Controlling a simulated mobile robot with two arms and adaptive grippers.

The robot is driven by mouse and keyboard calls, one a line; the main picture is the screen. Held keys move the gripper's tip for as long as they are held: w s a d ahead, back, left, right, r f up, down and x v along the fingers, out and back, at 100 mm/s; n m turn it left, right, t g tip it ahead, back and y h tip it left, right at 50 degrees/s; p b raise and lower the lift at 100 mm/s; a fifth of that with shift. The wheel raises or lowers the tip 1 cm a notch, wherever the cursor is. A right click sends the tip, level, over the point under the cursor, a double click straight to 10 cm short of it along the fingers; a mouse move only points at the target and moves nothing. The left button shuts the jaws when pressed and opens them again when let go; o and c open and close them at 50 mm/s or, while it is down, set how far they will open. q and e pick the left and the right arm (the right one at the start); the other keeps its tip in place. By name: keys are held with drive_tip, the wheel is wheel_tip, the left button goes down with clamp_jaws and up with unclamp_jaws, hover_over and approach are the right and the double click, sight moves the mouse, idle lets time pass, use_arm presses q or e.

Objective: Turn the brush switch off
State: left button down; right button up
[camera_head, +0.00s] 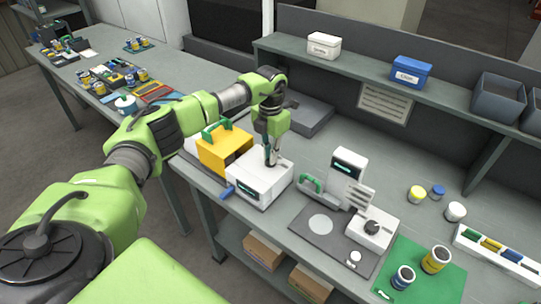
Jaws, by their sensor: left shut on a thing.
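My left gripper (271,158) comes down from above onto the top of a white box-shaped machine (252,186). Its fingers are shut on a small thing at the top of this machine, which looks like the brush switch. The fingers hide most of it, so its on or off position cannot be told. The machine has a dark label on its front and a blue handle (227,193) at its left side. My right gripper is not in view.
A yellow box (222,150) with a green handle stands just left of the machine. A white device (346,178) stands on a grey plate to the right. A green mat (424,281) holds cans. A shelf (440,91) with bins runs behind.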

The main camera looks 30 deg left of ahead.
use_arm(q)
drive_tip(key=shift+n, duration=0.6)
drive_tip(key=c, duration=2.1)
unclamp_jaws()
drive_tip(key=shift+c, duration=0.2)
drive_tip(key=shift+r, duration=0.3)
wheel_tip(320, 180, up, 12)
drive_tip(key=shift+f, duration=0.2)
